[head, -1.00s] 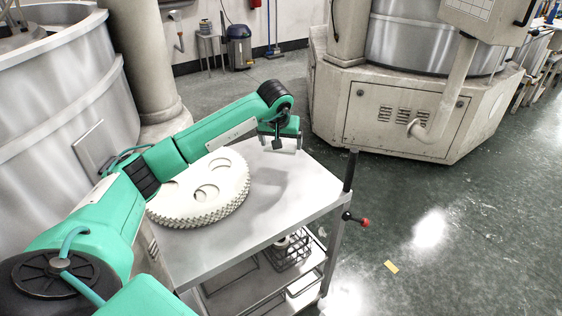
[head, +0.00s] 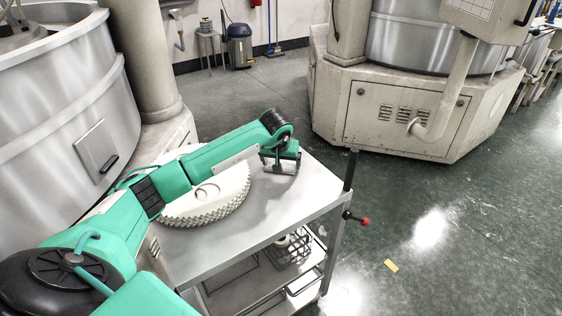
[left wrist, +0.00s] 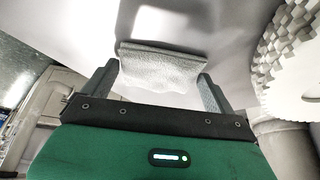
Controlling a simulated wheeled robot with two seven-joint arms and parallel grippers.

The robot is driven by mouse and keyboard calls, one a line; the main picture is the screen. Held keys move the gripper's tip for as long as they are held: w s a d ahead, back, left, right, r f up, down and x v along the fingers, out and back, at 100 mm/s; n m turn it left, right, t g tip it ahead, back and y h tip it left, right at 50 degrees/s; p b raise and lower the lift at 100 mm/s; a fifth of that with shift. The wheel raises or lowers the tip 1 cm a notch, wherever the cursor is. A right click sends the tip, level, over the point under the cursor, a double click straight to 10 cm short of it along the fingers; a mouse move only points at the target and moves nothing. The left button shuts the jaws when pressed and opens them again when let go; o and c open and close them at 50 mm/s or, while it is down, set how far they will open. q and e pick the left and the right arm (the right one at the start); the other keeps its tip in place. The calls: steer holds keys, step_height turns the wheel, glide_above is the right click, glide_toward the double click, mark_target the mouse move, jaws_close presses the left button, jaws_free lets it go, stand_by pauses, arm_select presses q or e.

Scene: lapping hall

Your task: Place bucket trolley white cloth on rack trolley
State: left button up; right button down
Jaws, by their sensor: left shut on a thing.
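The white cloth (left wrist: 165,68) is a small pale folded piece between the two fingers of my left gripper in the left wrist view. My left gripper (head: 280,168) is shut on it, low over the far right part of a trolley's flat metal top (head: 285,203), which I take for the rack trolley. The cloth shows only as a small pale patch in the head view. I cannot tell whether it touches the top. My right gripper is not in view.
A thick white toothed disc (head: 222,200) lies on the trolley top, left of my gripper, partly hidden by my arm. A wire basket (head: 288,250) stands on the shelf below. A red-knobbed lever (head: 357,219) sticks out at the right corner. The top's right half is clear.

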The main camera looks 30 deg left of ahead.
arm_select(q)
steer(key=o, duration=0.6)
steer(key=shift+c, duration=0.2)
steer(key=shift+o, duration=0.7)
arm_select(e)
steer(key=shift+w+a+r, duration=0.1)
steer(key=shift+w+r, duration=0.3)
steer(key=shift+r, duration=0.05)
arm_select(q)
steer(key=shift+r, duration=0.3)
steer(key=v, duration=0.3)
steer(key=shift+a, duration=0.1)
steer(key=v, duration=0.8)
steer(key=shift+r, duration=0.25)
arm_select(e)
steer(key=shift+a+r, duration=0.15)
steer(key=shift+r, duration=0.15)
